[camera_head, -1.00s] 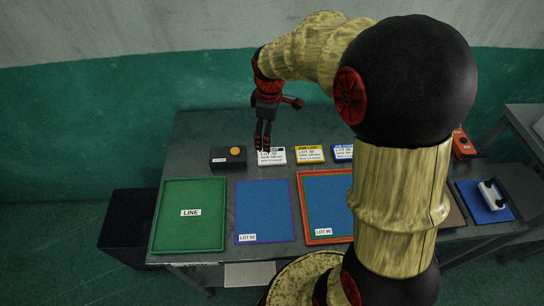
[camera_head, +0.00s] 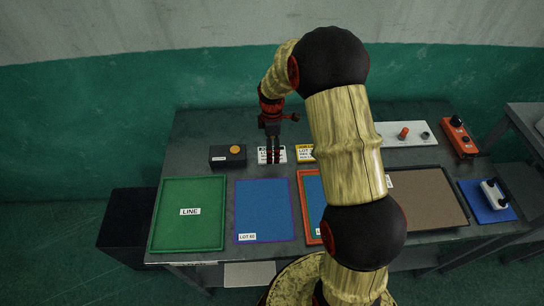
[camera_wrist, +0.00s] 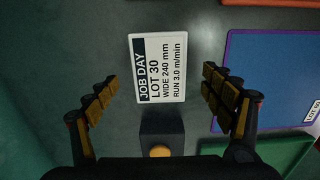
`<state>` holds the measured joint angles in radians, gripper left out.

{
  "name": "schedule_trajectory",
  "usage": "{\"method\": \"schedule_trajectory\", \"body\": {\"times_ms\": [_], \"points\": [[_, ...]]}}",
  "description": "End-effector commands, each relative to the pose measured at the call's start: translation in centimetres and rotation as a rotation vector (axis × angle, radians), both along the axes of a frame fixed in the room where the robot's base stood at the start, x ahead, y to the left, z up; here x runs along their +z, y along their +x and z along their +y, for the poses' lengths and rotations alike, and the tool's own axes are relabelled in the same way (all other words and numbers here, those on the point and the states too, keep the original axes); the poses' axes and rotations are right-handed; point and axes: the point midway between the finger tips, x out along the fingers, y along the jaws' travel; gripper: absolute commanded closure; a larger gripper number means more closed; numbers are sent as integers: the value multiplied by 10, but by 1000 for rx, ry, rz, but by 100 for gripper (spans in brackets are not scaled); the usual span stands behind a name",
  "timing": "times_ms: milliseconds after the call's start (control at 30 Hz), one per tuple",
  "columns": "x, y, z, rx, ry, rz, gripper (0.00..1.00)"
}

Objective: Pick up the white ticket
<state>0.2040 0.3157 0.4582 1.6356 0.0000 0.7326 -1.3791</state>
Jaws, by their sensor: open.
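The white ticket (camera_wrist: 158,68) lies flat on the grey table in the wrist view. It reads JOB DAY, LOT 30, with a dark band along one edge. In the head view the ticket (camera_head: 264,156) is partly hidden behind my gripper (camera_head: 272,158). In the wrist view my gripper (camera_wrist: 158,95) is open and empty, with one finger on each side. The ticket lies between the lines of the fingers and a little beyond their tips, apart from both.
A black box with an orange button (camera_head: 228,156) stands just left of the ticket. A yellow ticket (camera_head: 305,154) lies to its right. The green LINE tray (camera_head: 188,240) and blue LOT 60 mat (camera_head: 263,205) lie in front. A white panel with an orange knob (camera_head: 430,138) is at right.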

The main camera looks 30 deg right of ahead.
Motion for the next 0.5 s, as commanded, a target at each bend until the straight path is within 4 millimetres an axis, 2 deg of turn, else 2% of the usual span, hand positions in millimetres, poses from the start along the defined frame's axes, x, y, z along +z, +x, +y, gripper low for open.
{"method": "schedule_trajectory", "body": {"times_ms": [33, 167, 400, 500], "points": [[-11, 0, -1, 0, 1, 2, 18], [-26, 0, -1, 0, 1, 2, 18], [-28, 1, -1, -1, 0, -1, 18], [-28, 1, -1, -1, 0, -1, 23]]}}
